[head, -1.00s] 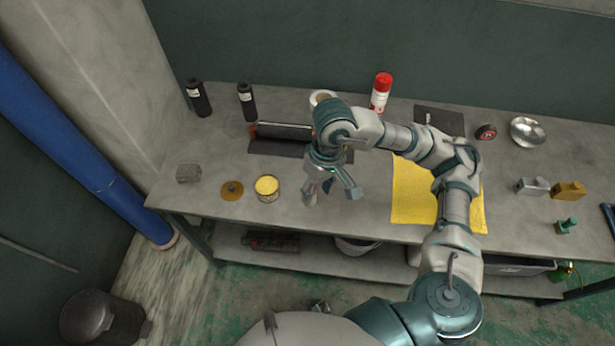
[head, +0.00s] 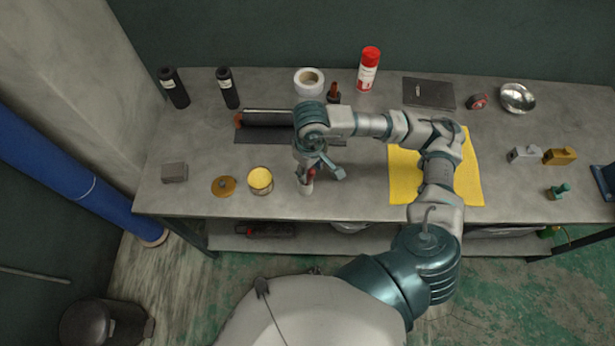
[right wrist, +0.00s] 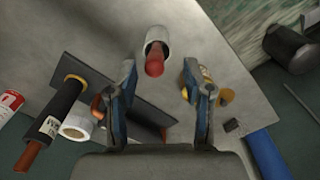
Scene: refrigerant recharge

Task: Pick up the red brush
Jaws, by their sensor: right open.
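The red brush (right wrist: 155,62) shows in the right wrist view as a red handle standing in a white cup (right wrist: 158,38). In the head view the brush (head: 311,173) and the white cup (head: 305,187) are near the table's front edge, partly hidden by my right gripper (head: 322,174). In the right wrist view my right gripper (right wrist: 157,82) is open and empty, with its two fingers apart on either side of the line to the handle. I cannot tell how far the fingers are from it. My left gripper is out of view.
A yellow can (head: 260,180) and a round amber lid (head: 224,187) stand left of the cup. A black roller on a dark mat (head: 262,136) lies behind. A tape roll (head: 309,82) and red-capped can (head: 369,69) stand farther back. A yellow cloth (head: 404,180) lies right.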

